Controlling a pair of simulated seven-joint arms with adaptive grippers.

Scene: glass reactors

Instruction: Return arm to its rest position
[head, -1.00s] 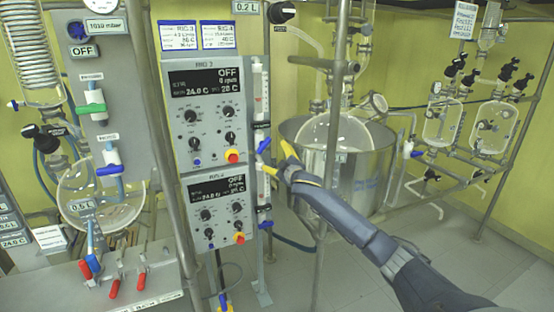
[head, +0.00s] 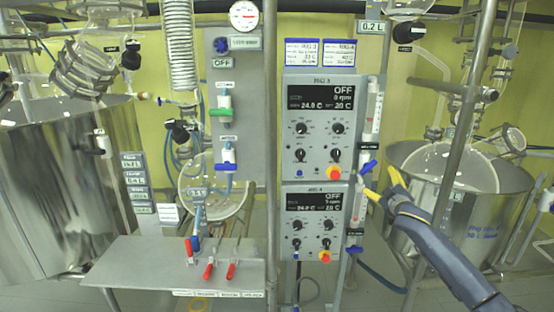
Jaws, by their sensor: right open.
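My right gripper (head: 383,186) has yellow fingertips and shows right of the middle in the head view. It is open and empty, just right of the control panel. A blue-handled valve (head: 368,167) on a clear vertical tube is close to its fingertips; I cannot tell if they touch. My right arm reaches in from the lower right. My left gripper is not in view.
Two control units (head: 318,130) are mounted on a panel, both displays reading OFF. A steel vessel (head: 480,190) stands behind my right arm. A metal pole (head: 452,160) rises near the arm. A grey bench (head: 130,262) with red-handled valves (head: 208,270) is lower left. A large steel tank (head: 60,190) stands far left.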

